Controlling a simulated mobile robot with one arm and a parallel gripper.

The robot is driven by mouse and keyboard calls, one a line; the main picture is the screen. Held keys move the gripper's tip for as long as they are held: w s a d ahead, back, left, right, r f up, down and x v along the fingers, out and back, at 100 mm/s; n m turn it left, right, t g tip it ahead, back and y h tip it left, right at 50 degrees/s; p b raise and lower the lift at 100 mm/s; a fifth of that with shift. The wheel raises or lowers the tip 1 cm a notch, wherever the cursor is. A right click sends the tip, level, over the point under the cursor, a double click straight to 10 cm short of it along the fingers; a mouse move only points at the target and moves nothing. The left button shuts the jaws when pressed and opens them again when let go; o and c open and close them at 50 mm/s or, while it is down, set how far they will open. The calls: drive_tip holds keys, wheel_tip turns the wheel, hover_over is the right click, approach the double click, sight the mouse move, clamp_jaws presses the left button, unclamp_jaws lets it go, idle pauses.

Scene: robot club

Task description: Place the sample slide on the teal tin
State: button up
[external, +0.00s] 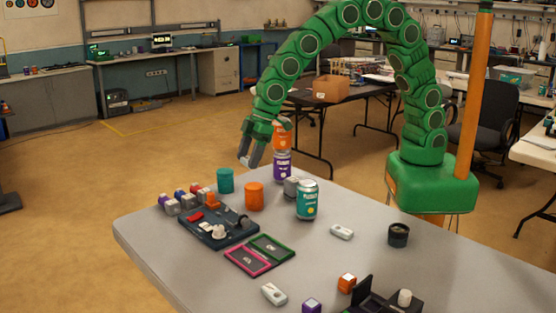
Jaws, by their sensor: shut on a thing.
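My gripper (250,160) hangs from the green arm above the far left part of the grey table. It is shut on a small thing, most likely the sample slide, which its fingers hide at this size. The teal tin (225,181) is a plain short cylinder standing upright at the table's far edge. My gripper is above it and a little to its right in the picture, apart from it. No thing shows on the tin's top.
An orange tin (254,196) and a teal drink can (307,200) stand nearby. A purple can (282,165) with an orange can (282,137) on top stands behind. A dark tray (214,232) holds small parts. The table's (160,250) near left is clear.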

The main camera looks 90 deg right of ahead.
drive_tip(key=s+d+r+m, duration=0.1)
drive_tip(key=d+r, duration=0.1)
drive_tip(key=d, duration=0.8)
drive_tip(key=s+d+r+m, duration=0.1)
drive_tip(key=s+d, duration=0.1)
drive_tip(key=d, duration=0.8)
approach(221, 171)
drive_tip(key=shift+w+a+f, duration=0.1)
drive_tip(key=shift+a+f, duration=0.3)
drive_tip(key=shift+a, duration=0.2)
drive_tip(key=shift+w+a+f, duration=0.15)
drive_tip(key=shift+w+f, duration=0.75)
drive_tip(key=shift+f, duration=1.55)
drive_tip(key=shift+f, duration=0.1)
drive_tip(key=o, duration=1)
